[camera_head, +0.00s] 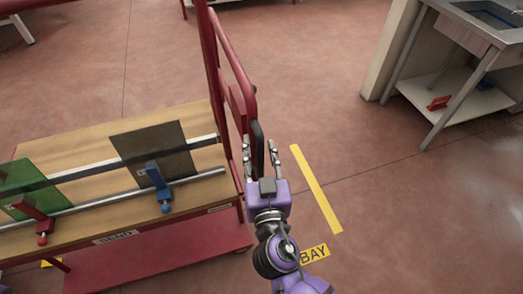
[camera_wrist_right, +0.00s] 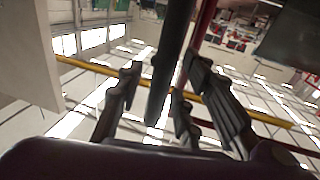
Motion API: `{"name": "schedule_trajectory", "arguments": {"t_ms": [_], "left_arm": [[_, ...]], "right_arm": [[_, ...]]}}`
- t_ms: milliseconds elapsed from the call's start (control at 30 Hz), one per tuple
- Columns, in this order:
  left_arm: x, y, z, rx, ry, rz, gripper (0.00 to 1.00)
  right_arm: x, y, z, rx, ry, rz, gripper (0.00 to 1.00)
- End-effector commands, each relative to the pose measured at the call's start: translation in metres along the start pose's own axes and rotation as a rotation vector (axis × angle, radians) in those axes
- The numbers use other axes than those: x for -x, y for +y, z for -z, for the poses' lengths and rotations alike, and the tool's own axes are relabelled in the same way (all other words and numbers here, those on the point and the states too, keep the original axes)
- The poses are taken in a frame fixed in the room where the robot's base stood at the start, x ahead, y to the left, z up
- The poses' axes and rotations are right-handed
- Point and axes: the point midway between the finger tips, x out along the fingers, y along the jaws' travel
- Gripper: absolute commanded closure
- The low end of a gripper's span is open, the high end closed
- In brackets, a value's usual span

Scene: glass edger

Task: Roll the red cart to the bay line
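The red cart (camera_head: 215,245) stands at the left of the head view, with a wooden top and a tall red frame. A black grip (camera_head: 257,145) is on the cart's upright red handle. My right gripper (camera_head: 260,150) has its fingers on either side of this grip. In the right wrist view the black grip (camera_wrist_right: 172,60) runs between the spread fingers (camera_wrist_right: 155,105), with gaps beside it. The yellow bay line (camera_head: 316,190) lies on the floor right of the gripper, with a yellow BAY label (camera_head: 313,254) below it. My left gripper is not in view.
A green panel (camera_head: 25,180) and a dark panel (camera_head: 155,148) lie on the cart top, near red and blue clamps (camera_head: 158,180). A sink bench (camera_head: 470,40) with a low shelf stands at upper right. The floor between the line and the bench is clear.

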Motion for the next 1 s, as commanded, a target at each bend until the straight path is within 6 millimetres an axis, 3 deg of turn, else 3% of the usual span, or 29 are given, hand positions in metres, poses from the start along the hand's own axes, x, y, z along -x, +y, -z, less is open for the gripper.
{"name": "schedule_trajectory", "arguments": {"t_ms": [167,433,833,1000], "left_arm": [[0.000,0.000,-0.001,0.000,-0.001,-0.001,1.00],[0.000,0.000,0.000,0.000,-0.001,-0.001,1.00],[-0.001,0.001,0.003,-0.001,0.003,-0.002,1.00],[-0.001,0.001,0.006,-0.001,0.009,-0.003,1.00]], "right_arm": [[0.000,0.000,-0.001,0.000,-0.001,0.000,0.67],[0.001,0.000,-0.001,0.000,-0.001,0.000,1.00],[0.000,0.002,-0.001,0.001,-0.001,0.000,1.00],[-0.002,0.014,0.000,0.003,0.000,-0.004,1.00]]}}
